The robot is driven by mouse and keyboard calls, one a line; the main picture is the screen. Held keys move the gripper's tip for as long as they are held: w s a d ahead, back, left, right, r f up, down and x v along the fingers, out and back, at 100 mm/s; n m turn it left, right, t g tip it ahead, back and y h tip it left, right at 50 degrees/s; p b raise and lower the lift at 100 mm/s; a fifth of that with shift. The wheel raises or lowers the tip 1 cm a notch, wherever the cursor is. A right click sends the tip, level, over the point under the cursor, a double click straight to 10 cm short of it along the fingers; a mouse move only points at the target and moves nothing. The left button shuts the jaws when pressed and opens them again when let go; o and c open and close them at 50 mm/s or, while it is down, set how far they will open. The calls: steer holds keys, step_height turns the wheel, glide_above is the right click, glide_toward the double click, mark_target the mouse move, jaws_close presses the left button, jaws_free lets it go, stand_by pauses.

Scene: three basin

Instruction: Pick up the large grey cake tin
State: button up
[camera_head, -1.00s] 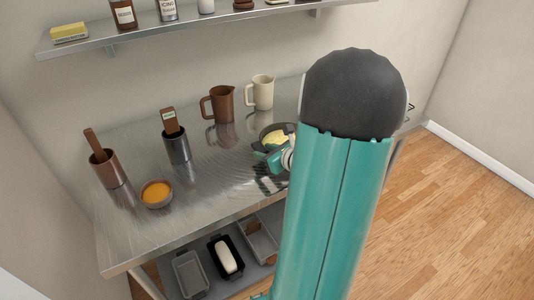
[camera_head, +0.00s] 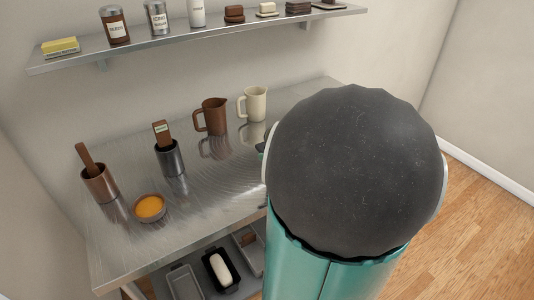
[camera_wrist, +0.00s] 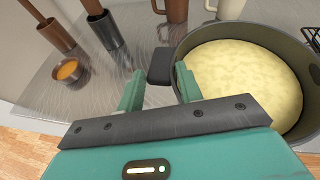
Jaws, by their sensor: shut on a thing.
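The large grey cake tin (camera_wrist: 186,42) is a round, dark grey pan with a pale yellow filling (camera_wrist: 245,80). It fills the right side of the wrist view. Its dark side handle (camera_wrist: 160,63) sits between the two teal fingers of my gripper (camera_wrist: 159,72), which is shut on it. The tin looks about level. In the head view my arm hides the tin and nearly all of the gripper. I cannot tell how far the tin is above the table.
The metal table (camera_head: 225,180) holds a brown jug (camera_head: 212,117), a cream jug (camera_head: 254,104), a dark pot (camera_head: 169,158), a copper pot (camera_head: 100,184) and an orange-filled bowl (camera_head: 150,208). A stocked wall shelf (camera_head: 180,40) is above. Long tins (camera_head: 220,272) lie on the lower shelf.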

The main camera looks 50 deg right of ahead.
steer(key=a+v, duration=0.1)
steer(key=v, duration=0.6)
steer(key=shift+s+r, duration=0.15)
steer(key=shift+r, duration=0.1)
stand_by(0.3)
steer(key=o, duration=0.5)
jaws_close()
steer(key=shift+w+d+f, duration=0.55)
steer(key=shift+w+f, duration=1.1)
steer(key=shift+w, duration=0.6)
steer(key=shift+w+d+f, duration=0.55)
steer(key=shift+w+f, duration=1.05)
steer(key=shift+w, duration=0.65)
steer(key=shift+w+d+f, duration=0.55)
steer(key=shift+w+f, duration=1.1)
steer(key=shift+w, duration=0.65)
